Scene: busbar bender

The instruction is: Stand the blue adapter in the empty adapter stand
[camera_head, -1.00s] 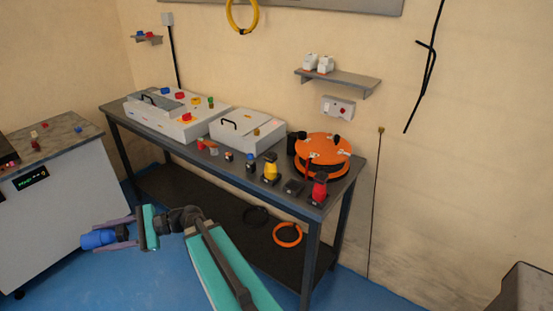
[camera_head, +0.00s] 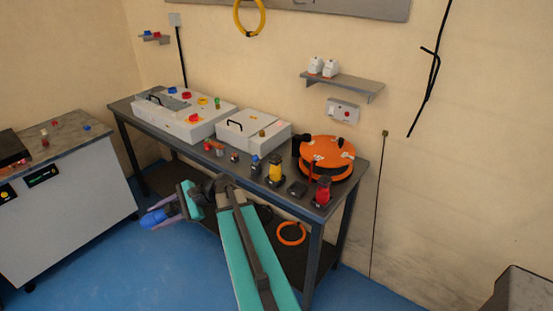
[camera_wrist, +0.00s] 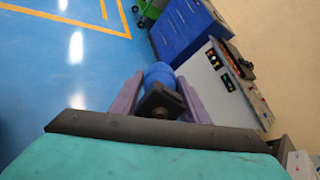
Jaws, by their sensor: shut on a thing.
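The blue adapter (camera_head: 153,218) is held in my gripper (camera_head: 168,212), out in front of the bench and over the blue floor. In the wrist view the adapter (camera_wrist: 158,75) sits between the two purple fingers of my gripper (camera_wrist: 157,92), its dark end towards the camera. In the head view it lies roughly sideways. The empty adapter stand (camera_head: 297,188) is a low dark block near the bench's front edge, between the yellow adapter (camera_head: 275,170) and the red adapter (camera_head: 323,189), which stand upright. My gripper is well left of it.
The grey bench (camera_head: 345,193) also carries an orange reel (camera_head: 325,152), grey machine boxes (camera_head: 255,131) and a small blue-topped item (camera_head: 255,162). A white cabinet (camera_head: 70,215) stands at left. The floor before the bench is clear.

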